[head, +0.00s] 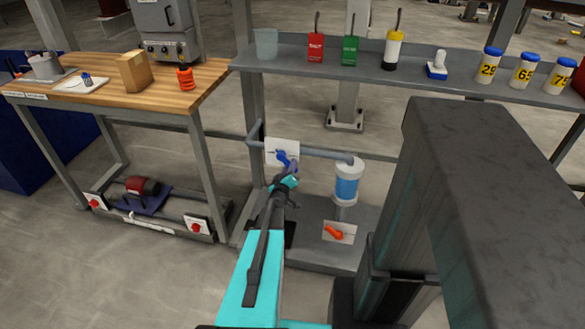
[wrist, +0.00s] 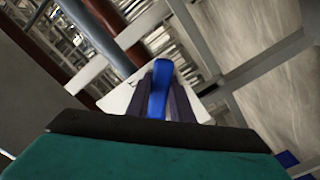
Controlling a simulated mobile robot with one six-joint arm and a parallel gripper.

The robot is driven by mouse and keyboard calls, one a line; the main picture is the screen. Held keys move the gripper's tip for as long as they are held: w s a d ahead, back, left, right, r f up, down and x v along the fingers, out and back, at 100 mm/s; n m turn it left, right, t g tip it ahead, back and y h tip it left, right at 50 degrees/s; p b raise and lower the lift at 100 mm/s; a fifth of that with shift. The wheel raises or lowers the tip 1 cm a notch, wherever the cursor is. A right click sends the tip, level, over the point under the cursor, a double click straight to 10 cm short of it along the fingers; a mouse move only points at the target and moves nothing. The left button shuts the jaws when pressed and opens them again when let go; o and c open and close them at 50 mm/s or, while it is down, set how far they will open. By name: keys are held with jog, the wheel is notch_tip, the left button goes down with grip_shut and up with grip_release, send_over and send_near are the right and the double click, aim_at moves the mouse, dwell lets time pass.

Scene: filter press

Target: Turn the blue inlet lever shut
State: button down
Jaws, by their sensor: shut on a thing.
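The blue inlet lever (head: 282,158) sits in front of a white plate (head: 272,147) on the grey pipe, left of the blue and white filter housing (head: 347,184). In the wrist view the blue lever (wrist: 158,88) stands between the two dark fingers, with its rounded top showing above them. My gripper (head: 290,176) has reached the lever from below in the head view; in the wrist view my gripper (wrist: 160,100) is shut on it. The lever's lower part is hidden by the fingers and the wrist. The lever tilts up and left in the head view.
An orange lever (head: 335,233) on a white plate is below the filter housing. A grey shelf (head: 400,72) with bottles runs above. A wooden bench (head: 200,88) stands left. The grey pipe (head: 320,152) runs close beside my gripper. Floor (head: 150,270) is open at lower left.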

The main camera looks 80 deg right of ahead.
jog(key=shift+d+r, duration=0.1)
dwell(0.3)
jog(key=c, duration=1.6)
grip_release()
jog(key=shift+s, duration=0.1)
jog(key=shift+o, duration=0.2)
jog(key=shift+a, duration=0.2)
jog(key=shift+a, duration=0.15)
jog(key=w+a, duration=0.1)
jog(key=a, duration=1.2)
jog(key=shift+w, duration=0.2)
